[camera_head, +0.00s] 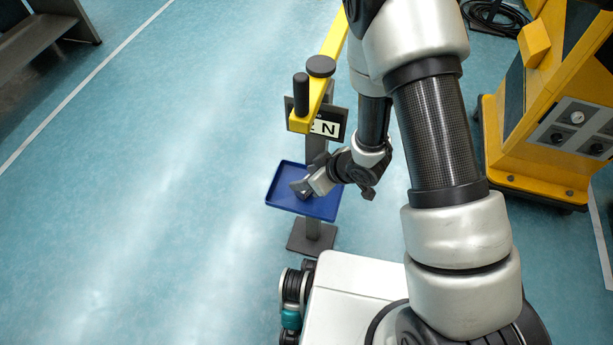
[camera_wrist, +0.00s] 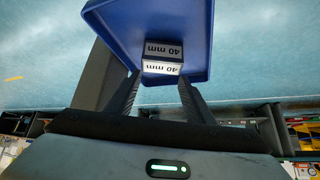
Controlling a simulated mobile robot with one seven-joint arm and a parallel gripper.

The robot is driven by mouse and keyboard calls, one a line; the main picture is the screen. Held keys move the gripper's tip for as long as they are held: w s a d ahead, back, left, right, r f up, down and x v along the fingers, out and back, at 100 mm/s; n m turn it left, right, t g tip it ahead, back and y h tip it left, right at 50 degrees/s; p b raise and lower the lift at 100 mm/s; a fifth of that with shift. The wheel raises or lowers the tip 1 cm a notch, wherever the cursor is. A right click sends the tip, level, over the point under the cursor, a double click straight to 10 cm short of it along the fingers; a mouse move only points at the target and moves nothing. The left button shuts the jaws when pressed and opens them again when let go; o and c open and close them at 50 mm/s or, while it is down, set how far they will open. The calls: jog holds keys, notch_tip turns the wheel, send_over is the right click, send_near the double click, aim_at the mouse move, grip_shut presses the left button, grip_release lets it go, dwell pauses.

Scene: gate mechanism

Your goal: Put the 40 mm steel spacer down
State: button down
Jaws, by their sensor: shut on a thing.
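The 40 mm steel spacer (camera_wrist: 162,57) is a small grey block with white "40 mm" labels, which read upside down in the wrist view. My gripper (camera_wrist: 160,76) is shut on it, with one dark finger on each side. The blue tray (camera_wrist: 112,18) fills the background behind the spacer. In the head view my gripper (camera_head: 302,188) is over the blue tray (camera_head: 284,203), inside its rim. The spacer is too small and hidden there to make out. I cannot tell whether it touches the tray floor.
The tray sits on a grey post with a base plate (camera_head: 312,238). Above it are a yellow gate arm (camera_head: 336,42), a black handle (camera_head: 300,92) and a sign (camera_head: 328,128) marked "N". A yellow machine (camera_head: 545,120) stands right.

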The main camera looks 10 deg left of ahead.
jog(key=shift+f, duration=0.1)
jog(key=c, duration=0.8)
grip_release()
jog(key=shift+c, duration=0.2)
